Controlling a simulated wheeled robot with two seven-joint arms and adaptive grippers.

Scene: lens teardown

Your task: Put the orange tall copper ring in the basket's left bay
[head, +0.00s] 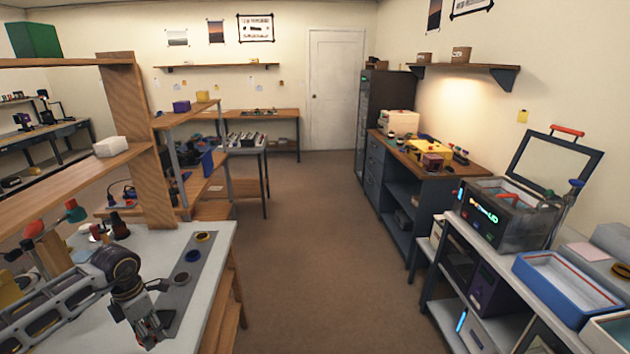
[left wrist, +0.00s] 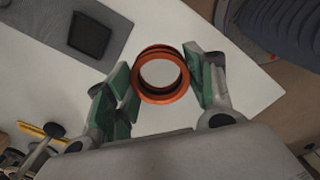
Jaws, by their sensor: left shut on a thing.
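The orange copper ring (left wrist: 162,75) is between the two green-padded fingers of my left gripper (left wrist: 163,82) in the left wrist view. The fingers touch it on both sides, and its round opening faces the camera. In the head view my left gripper (head: 150,330) is low over the white table (head: 215,262), near its front; the ring is hardly visible there. I cannot make out a basket or its left bay with certainty in either view. My right gripper is not in view.
A wooden shelf (head: 75,180) rises behind the table. The floor to the right is clear. A blue tray (head: 565,287) is at the far right.

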